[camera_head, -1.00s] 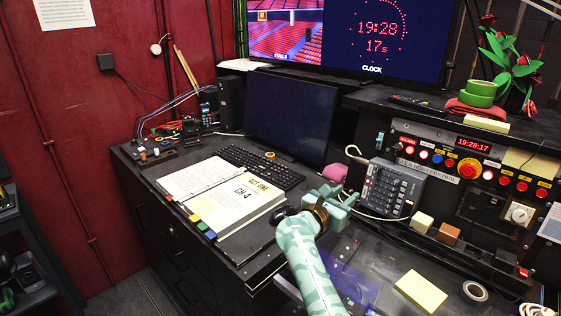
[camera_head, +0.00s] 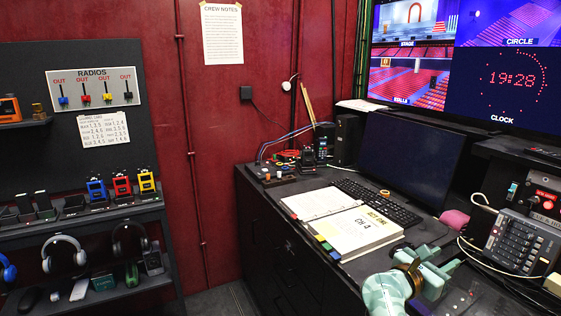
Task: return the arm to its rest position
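My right gripper (camera_head: 436,268), pale teal with a dark wrist ring, is low in the right half of the head view. My patterned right forearm comes up from the bottom edge. The gripper is over the near part of the black desk (camera_head: 345,275), just right of the open cue book (camera_head: 355,236). I see nothing held in it, but its fingers are too small and angled to tell whether they are open or shut. My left gripper is not in view. Part of the control panel (camera_head: 545,182) with a lit red button shows at the right edge.
A grey mixer (camera_head: 522,243) and a pink object (camera_head: 455,220) are right of the gripper. A keyboard (camera_head: 378,203) and dark monitor (camera_head: 410,158) stand behind it. A radio shelf (camera_head: 85,216) with headsets below is at the left. Floor shows between shelf and desk.

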